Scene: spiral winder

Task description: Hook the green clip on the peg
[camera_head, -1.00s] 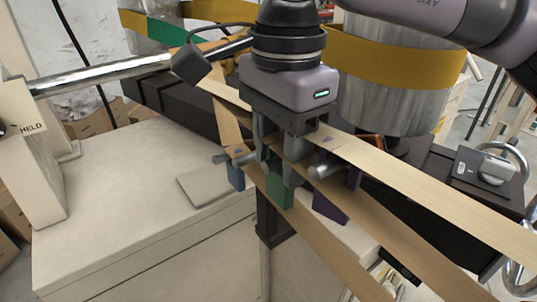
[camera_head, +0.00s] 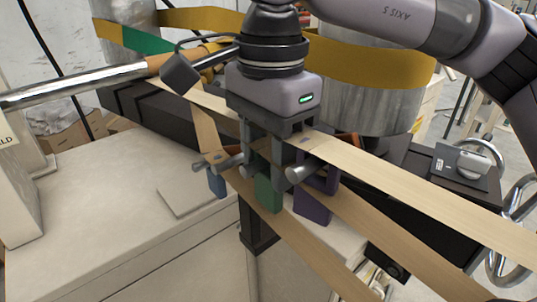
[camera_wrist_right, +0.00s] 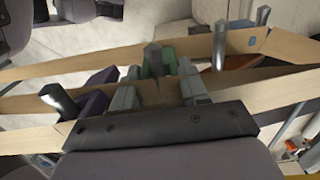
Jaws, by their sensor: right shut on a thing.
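The green clip (camera_head: 268,194) hangs below the fingers of my right gripper (camera_head: 264,170), on a tan strip. The gripper is shut on it; the fingers hide its upper part. In the right wrist view, the green clip (camera_wrist_right: 166,57) shows just beyond my right gripper (camera_wrist_right: 158,92), beside an upright grey peg (camera_wrist_right: 152,60). They look close; I cannot tell whether they touch. A grey peg (camera_head: 300,173) shows right of the fingers in the head view, and another (camera_head: 230,163) shows left of them. My left gripper is not in view.
A purple clip (camera_head: 313,206) hangs to the right and a blue clip (camera_head: 216,183) to the left, close to my fingers. Tan strips (camera_head: 400,183) run out to the right. A metal drum (camera_head: 365,105) stands behind. The pale cabinet top (camera_head: 110,185) is mostly clear.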

